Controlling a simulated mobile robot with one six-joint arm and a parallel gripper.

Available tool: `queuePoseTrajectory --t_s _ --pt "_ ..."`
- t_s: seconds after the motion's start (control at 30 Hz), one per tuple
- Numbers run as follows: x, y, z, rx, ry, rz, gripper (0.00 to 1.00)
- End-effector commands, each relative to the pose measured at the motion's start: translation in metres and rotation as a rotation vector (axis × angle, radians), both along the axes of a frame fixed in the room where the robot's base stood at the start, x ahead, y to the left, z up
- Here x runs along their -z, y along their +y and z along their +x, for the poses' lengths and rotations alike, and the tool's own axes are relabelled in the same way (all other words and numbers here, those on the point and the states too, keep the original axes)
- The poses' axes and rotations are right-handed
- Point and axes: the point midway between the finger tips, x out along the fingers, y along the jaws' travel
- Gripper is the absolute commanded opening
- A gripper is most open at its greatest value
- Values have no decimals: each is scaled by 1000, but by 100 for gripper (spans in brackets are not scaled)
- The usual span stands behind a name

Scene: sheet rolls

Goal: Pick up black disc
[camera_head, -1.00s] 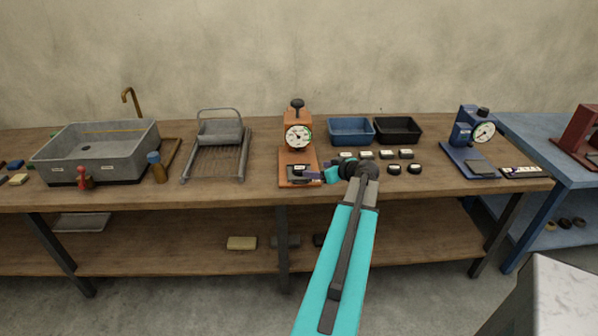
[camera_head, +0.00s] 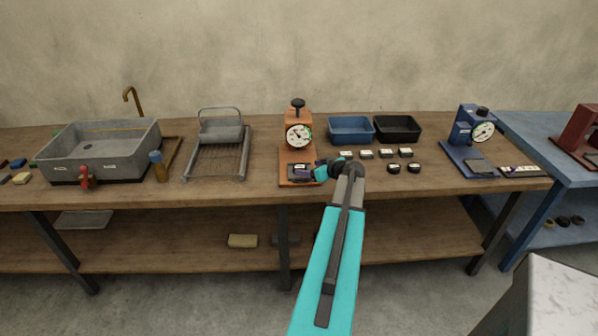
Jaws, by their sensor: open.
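Several small black discs with pale labels stand in rows on the wooden bench right of my gripper. Two form the front row: one black disc (camera_head: 394,168) and another black disc (camera_head: 414,168). A dark piece with a pale label (camera_head: 299,167) lies on the base of the orange dial gauge (camera_head: 298,140); I cannot tell if it is a disc. My gripper (camera_head: 309,174) is open at the right side of that base, close to the dark piece. Its fingertips are small here, and contact cannot be told. My arm may hide part of the bench behind it.
A blue bin (camera_head: 351,130) and a black bin (camera_head: 397,129) stand behind the discs. Bench between rack and orange gauge is clear.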

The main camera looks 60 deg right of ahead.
Motion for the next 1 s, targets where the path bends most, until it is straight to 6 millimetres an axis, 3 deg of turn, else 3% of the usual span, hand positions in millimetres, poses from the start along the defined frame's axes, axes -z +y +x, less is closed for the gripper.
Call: queuePoseTrajectory --t_s 0.53,1.0 --pt "18 -12 38 0 0 2 69" --pt "23 -13 42 1 0 0 69"
